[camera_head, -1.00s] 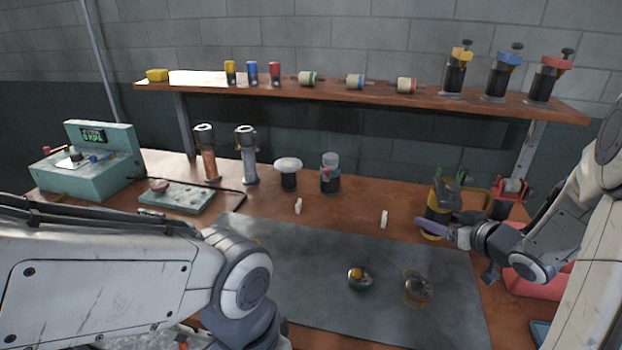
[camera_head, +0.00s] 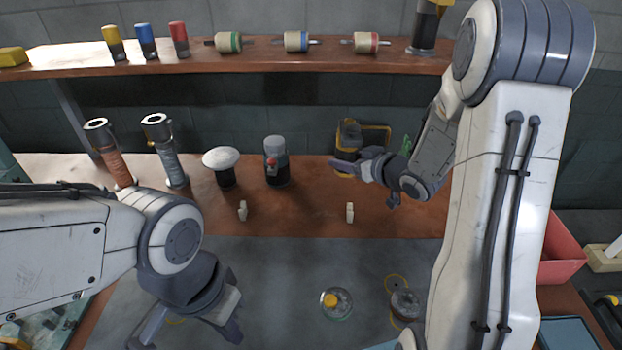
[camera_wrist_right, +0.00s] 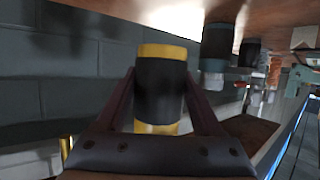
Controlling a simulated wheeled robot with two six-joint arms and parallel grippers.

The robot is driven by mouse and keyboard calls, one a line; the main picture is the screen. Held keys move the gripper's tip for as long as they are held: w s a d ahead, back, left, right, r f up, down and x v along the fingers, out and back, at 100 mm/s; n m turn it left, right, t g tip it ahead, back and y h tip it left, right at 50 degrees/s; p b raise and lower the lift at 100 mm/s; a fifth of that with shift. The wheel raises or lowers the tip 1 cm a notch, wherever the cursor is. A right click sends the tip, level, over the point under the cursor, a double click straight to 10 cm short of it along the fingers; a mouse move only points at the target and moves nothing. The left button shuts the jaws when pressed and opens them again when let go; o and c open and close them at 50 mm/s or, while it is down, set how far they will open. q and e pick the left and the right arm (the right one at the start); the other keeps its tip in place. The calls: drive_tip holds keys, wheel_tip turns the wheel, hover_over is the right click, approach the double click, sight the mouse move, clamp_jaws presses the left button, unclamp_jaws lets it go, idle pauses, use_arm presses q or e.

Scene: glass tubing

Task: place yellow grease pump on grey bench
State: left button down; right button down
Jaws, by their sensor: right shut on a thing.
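The yellow grease pump (camera_head: 348,138) is a black cylinder with yellow ends and appears to have a yellow frame handle. My right gripper (camera_head: 345,167) is shut on it, over the back of the brown worktop; the gripper hides its lower part. In the right wrist view the pump (camera_wrist_right: 160,85) sits between both fingers. The grey bench surface (camera_head: 270,265) lies in front. My left gripper (camera_head: 190,335) hangs over its left part, open and empty.
A dark bottle (camera_head: 276,162) and a white-capped jar (camera_head: 222,168) stand left of the pump. Two small pale pieces (camera_head: 350,212) stand behind the grey surface. A round jar (camera_head: 336,303) and a second jar (camera_head: 404,305) occupy its right part; its middle is clear.

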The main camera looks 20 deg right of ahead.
drive_tip(key=w+a+f, duration=0.2)
drive_tip(key=a, duration=0.1)
drive_tip(key=w+a+f, duration=0.1)
drive_tip(key=shift+w+a+f, duration=0.3)
drive_tip(key=shift+a, duration=0.05)
drive_tip(key=shift+f, duration=1.9)
drive_tip(key=shift+f+b, duration=0.15)
drive_tip(key=shift+b, duration=0.2)
drive_tip(key=shift+c, duration=0.2)
unclamp_jaws()
